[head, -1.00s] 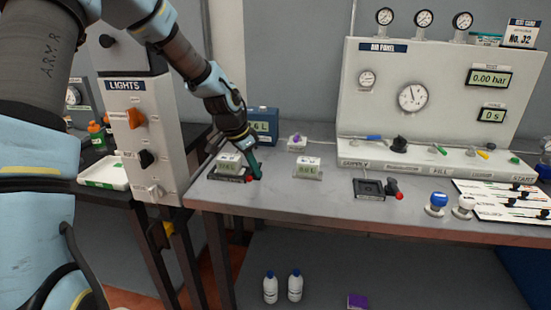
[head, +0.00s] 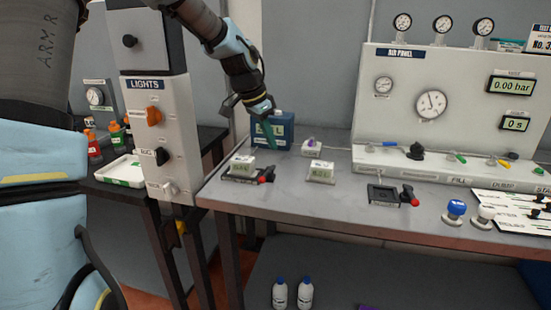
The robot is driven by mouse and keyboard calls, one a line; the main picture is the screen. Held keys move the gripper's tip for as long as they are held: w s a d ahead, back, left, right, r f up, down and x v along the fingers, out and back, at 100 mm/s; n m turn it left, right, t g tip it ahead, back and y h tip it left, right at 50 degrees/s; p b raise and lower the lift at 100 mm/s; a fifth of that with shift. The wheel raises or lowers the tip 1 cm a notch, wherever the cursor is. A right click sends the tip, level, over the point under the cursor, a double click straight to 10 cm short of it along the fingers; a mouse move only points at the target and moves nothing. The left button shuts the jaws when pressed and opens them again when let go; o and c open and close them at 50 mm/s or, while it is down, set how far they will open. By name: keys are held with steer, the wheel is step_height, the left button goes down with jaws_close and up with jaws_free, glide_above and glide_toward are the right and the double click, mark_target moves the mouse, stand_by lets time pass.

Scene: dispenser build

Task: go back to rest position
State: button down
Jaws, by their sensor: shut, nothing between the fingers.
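My gripper (head: 273,136) is shut and empty. It hangs above the table (head: 290,201), in front of the blue box (head: 287,130) at the back left. It is apart from the small devices below it. Part of the blue box's label is hidden behind the gripper. My arm reaches in from the upper left of the head view.
The lights column (head: 155,110) stands left. The air panel (head: 460,125) stands at the back right.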

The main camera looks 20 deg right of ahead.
steer(key=shift+w+a+r, duration=0.15)
steer(key=shift+r, duration=0.3)
